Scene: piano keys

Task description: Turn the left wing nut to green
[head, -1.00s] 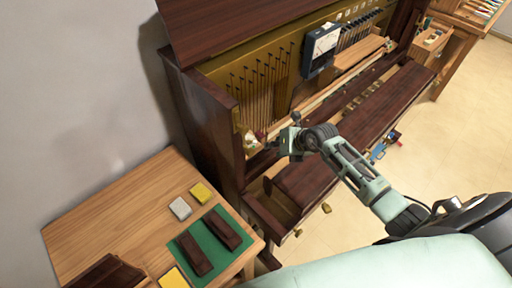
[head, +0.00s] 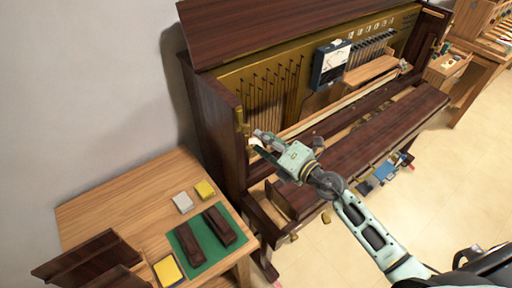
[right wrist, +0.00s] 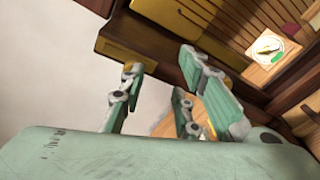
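A round white dial (right wrist: 268,48) on a light wooden plate shows in the right wrist view, at the upper right. It has a green patch on its lower right rim and a small yellowish piece at its middle, which may be the wing nut; its setting is too small to tell. In the head view the dial's area at the piano's left end is mostly hidden by my right gripper (head: 262,142). In the right wrist view my right gripper (right wrist: 162,66) has its fingers spread with nothing between them, apart from the dial. My left gripper is not in view.
The open piano (head: 222,110) has a dark wooden side wall and case edges close to my right gripper. A meter box (head: 331,64) hangs at the back. A wooden table (head: 110,205) with a green mat (head: 215,249) stands left. Floor at the right is mostly clear.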

